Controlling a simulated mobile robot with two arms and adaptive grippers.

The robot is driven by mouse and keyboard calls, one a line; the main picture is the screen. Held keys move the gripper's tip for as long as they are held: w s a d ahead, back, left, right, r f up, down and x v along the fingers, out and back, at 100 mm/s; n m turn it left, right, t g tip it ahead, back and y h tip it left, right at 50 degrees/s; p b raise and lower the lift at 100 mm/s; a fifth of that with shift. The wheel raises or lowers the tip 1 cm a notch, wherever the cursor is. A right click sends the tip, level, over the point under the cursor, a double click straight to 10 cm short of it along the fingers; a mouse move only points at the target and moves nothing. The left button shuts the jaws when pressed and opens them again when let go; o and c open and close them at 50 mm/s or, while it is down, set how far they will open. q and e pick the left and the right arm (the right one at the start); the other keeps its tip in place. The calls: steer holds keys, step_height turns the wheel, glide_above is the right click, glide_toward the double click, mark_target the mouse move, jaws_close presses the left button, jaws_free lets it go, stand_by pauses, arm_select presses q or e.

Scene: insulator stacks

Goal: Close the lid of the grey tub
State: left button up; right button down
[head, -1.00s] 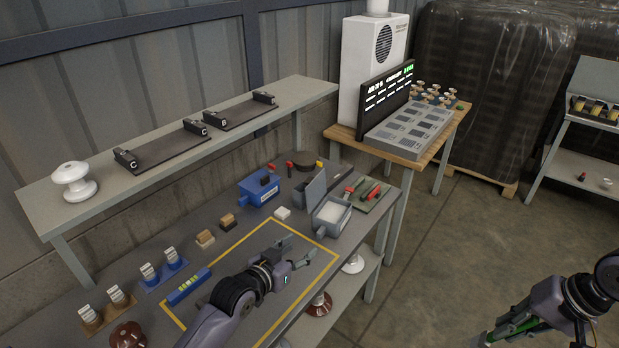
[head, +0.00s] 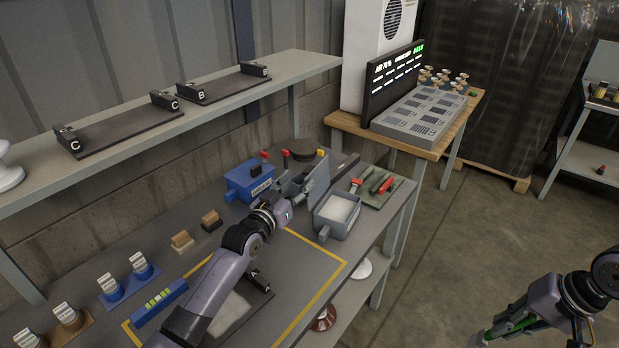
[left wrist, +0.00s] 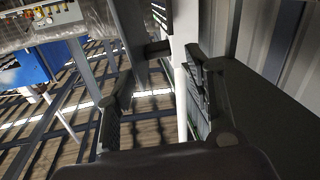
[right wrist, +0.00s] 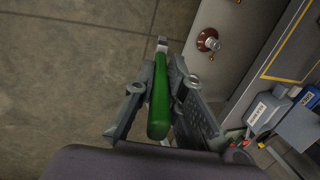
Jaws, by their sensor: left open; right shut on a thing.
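The grey tub (head: 335,229) stands on the bench with white contents inside. Its lid (head: 319,181) stands up, open, on the tub's far-left side. My left gripper (head: 299,183) is open beside the lid, on its left; whether it touches the lid I cannot tell. The open fingers also show in the left wrist view (left wrist: 160,90); what lies between them is unclear. My right gripper (head: 503,327) is low at the right, away from the bench. In the right wrist view it is shut on a green-handled tool (right wrist: 160,110).
A blue tub (head: 250,182) stands left of the lid. A green board with red-handled tools (head: 377,187) lies right of the grey tub. A dark round object (head: 304,151) is behind. A shelf (head: 215,112) runs above the bench's back. The floor (head: 450,260) at right is clear.

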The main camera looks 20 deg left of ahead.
mark_target(307, 174)
arm_select(q)
steer(key=w+b, duration=0.2)
steer(key=w, duration=0.1)
steer(key=w+d+b, duration=0.1)
steer(key=w+b, duration=0.1)
steer(key=shift+w+d+f, duration=0.15)
steer(key=shift+w+f, duration=0.05)
steer(key=shift+w, duration=0.2)
steer(key=shift+w+d+r+b, duration=0.1)
steer(key=shift+w+b, duration=0.1)
steer(key=shift+w, duration=0.2)
steer(key=shift+w+r+b, duration=0.1)
steer(key=shift+w+b, duration=0.05)
steer(key=shift+w, duration=0.2)
steer(key=shift+c, duration=0.5)
jaws_close()
